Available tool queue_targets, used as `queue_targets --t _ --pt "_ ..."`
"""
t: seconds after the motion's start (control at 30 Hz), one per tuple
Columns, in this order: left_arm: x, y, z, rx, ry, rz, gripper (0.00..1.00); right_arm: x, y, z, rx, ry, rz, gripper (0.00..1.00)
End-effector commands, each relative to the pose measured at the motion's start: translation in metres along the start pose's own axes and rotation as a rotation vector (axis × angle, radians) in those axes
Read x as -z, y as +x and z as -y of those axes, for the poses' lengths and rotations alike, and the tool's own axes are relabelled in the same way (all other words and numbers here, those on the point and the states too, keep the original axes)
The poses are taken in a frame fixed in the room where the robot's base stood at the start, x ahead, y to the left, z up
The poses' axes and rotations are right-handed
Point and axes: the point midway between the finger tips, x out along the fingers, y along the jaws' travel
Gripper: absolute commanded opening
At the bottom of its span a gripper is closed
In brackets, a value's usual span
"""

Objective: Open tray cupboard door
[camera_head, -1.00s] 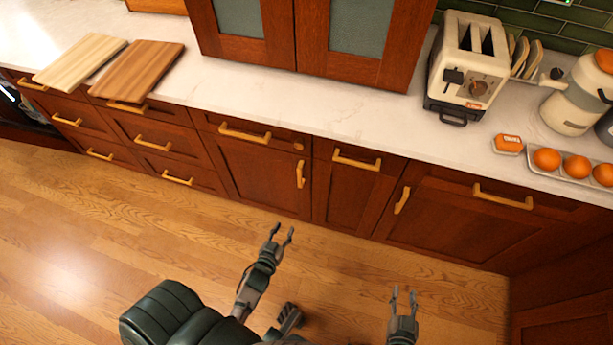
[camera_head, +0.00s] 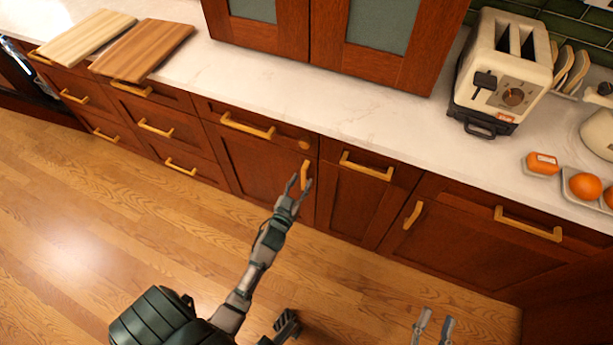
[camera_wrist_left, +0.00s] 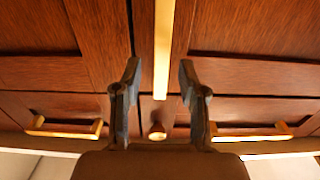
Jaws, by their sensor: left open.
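A red-brown cupboard door (camera_head: 255,170) below the counter is closed. Its upright brass handle (camera_head: 306,170) is near the door's right edge. My left gripper (camera_head: 299,184) is open at this handle. In the left wrist view, the handle (camera_wrist_left: 163,45) runs upright between the two spread fingers of my left gripper (camera_wrist_left: 159,75), with a gap on each side. I cannot tell how deep it sits between them. My right gripper (camera_head: 436,318) is open and empty, low in the head view, away from the cabinets.
A drawer handle (camera_head: 247,126) and a round knob (camera_head: 303,145) sit above the door. A narrow cabinet (camera_head: 350,205) stands to its right. The wooden floor (camera_head: 120,220) at left is clear.

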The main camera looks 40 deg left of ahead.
Motion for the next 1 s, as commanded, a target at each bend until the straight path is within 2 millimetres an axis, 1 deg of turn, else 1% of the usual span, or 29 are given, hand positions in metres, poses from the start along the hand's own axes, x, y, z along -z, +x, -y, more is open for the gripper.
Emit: queue_targets --t 0.03,0.1,0.2,0.33,0.53,0.57,0.6,0.67,0.7,0.73,1.0 --pt "-0.002 0.008 0.0 -0.001 0.001 0.0 0.42 0.002 -0.001 0.001 0.0 0.003 -0.028 0.4" --pt "-0.002 0.017 0.0 -0.001 0.001 0.0 0.42 0.007 -0.002 0.001 0.001 0.005 -0.065 0.4" --pt "-0.001 0.024 0.0 -0.001 0.0 0.001 0.42 0.013 -0.003 0.002 0.002 0.007 -0.1 0.4" --pt "0.0 0.028 0.0 -0.001 -0.001 0.0 0.42 0.016 -0.003 0.002 0.003 0.008 -0.119 0.4" --pt "0.0 0.028 0.0 -0.001 -0.001 0.0 0.42 0.017 -0.003 0.002 0.003 0.008 -0.12 0.4" --pt "0.0 0.028 0.0 -0.001 -0.001 0.0 0.37 0.016 -0.003 0.002 0.003 0.008 -0.119 0.4" --pt "0.0 0.028 0.0 -0.001 -0.001 0.0 0.27 0.015 -0.002 0.002 0.003 0.008 -0.118 0.4" --pt "0.0 0.028 0.0 -0.001 -0.001 0.0 0.12 0.015 -0.002 0.002 0.003 0.008 -0.118 0.4" --pt "0.0 0.028 0.0 -0.001 -0.001 0.0 0.02 0.015 -0.002 0.002 0.002 0.008 -0.118 0.4" --pt "0.0 0.028 0.0 -0.001 -0.001 0.0 0.0 0.015 -0.002 0.002 0.002 0.008 -0.118 0.4" --pt "0.0 0.027 0.0 -0.002 -0.001 0.0 0.0 0.016 -0.001 0.002 0.002 0.007 -0.118 0.4"
